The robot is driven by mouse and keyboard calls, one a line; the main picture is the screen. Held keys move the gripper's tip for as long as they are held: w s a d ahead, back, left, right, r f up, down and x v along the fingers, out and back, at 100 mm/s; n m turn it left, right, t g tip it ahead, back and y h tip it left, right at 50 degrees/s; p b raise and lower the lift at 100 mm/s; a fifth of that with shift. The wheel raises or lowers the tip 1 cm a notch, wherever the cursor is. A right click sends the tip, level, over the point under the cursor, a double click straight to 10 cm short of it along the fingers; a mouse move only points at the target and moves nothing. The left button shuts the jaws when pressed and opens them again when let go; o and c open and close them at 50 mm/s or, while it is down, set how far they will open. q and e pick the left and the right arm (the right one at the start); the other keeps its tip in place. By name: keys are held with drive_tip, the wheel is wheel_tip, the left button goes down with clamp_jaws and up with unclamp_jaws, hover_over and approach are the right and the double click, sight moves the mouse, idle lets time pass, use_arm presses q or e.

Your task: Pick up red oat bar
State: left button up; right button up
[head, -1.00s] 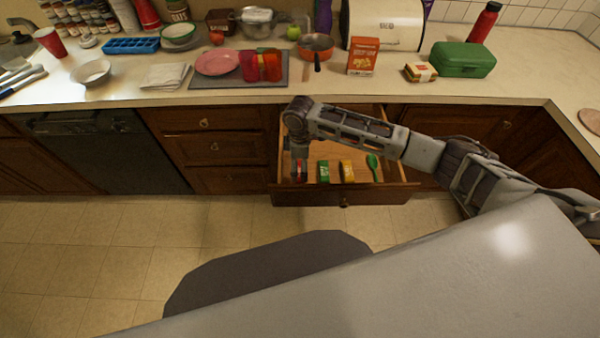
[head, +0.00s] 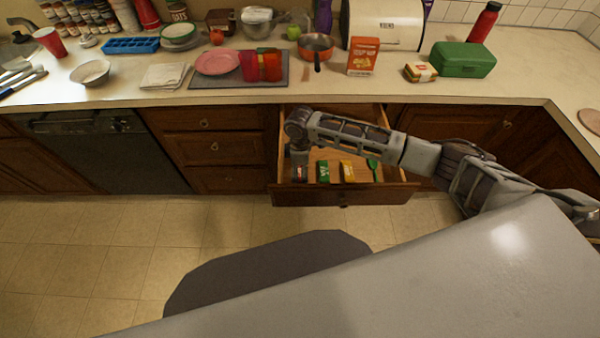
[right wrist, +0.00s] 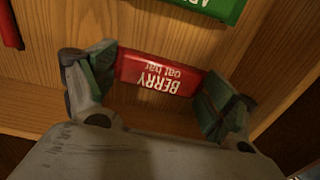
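The red oat bar, labelled "BERRY oat bar" (right wrist: 158,76), lies on the wooden floor of the open drawer (head: 325,198). In the head view only a small part of it (head: 299,176) shows at the drawer's left, below my right gripper (head: 299,157). In the right wrist view my right gripper (right wrist: 158,98) is open, with one finger near each end of the bar. I cannot tell whether the fingers touch it. My left gripper is not in view.
In the drawer, a green bar (head: 322,171), a yellow bar (head: 347,171) and a green spoon (head: 373,168) lie right of the red bar. The drawer's walls stand close around my gripper. The counter (head: 135,98) above is cluttered.

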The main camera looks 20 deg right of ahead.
sight(300, 171)
drive_tip(key=shift+c, duration=1.2)
drive_tip(key=shift+r, duration=0.1)
wheel_tip(300, 171, up, 10)
